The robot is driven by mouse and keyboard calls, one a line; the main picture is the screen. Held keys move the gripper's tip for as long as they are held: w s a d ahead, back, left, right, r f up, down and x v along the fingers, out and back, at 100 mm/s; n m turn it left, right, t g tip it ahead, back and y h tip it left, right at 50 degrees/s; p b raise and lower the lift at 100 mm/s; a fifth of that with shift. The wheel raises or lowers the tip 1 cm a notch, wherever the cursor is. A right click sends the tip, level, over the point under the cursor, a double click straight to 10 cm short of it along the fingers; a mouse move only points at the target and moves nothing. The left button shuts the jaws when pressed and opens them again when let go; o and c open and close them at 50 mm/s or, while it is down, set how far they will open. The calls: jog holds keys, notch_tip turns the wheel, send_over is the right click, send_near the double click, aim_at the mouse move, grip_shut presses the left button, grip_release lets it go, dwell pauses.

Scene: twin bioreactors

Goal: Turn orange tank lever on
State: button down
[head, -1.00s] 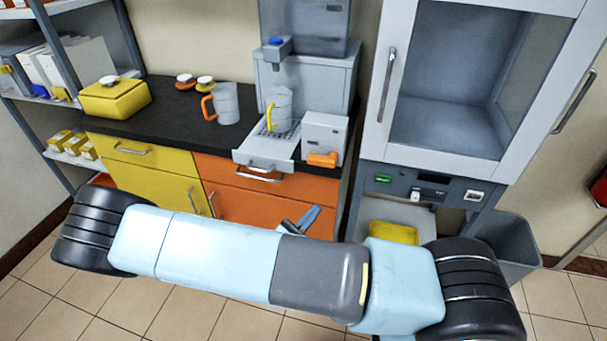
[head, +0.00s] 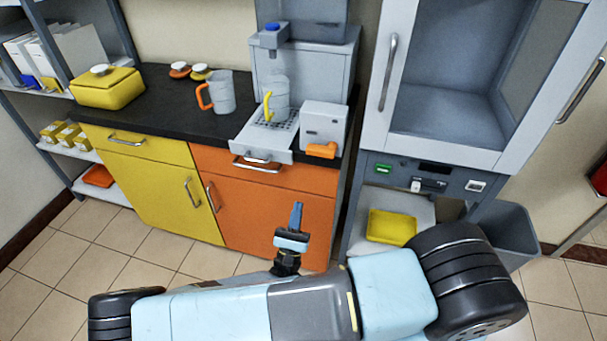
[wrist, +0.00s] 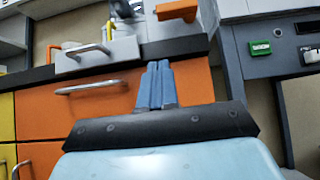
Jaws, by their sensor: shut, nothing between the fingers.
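The orange lever (head: 321,150) sits low on the front of a small white box (head: 324,123) beside the dispenser, at the right end of the black counter. In the wrist view the orange lever (wrist: 177,10) shows at the top, just above and slightly right of my fingertips. My gripper (head: 297,207) is shut and empty. It points up in front of the orange cabinet, below the counter edge and apart from the lever. Its blue fingers (wrist: 157,67) lie together in the wrist view. A clear jug with a yellow handle (head: 277,98) stands on the dispenser's drip tray.
An open grey drawer-like tray (head: 264,150) juts out left of the lever box. A mug with an orange handle (head: 220,92) and a yellow container (head: 106,88) stand on the counter. A tall glass-fronted cabinet (head: 372,100) rises on the right.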

aim_at(322, 147)
jog(key=s+r+x, duration=0.2)
jog(key=x, duration=1)
jog(key=shift+w+a+r, duration=0.25)
jog(key=shift+w+r, duration=0.05)
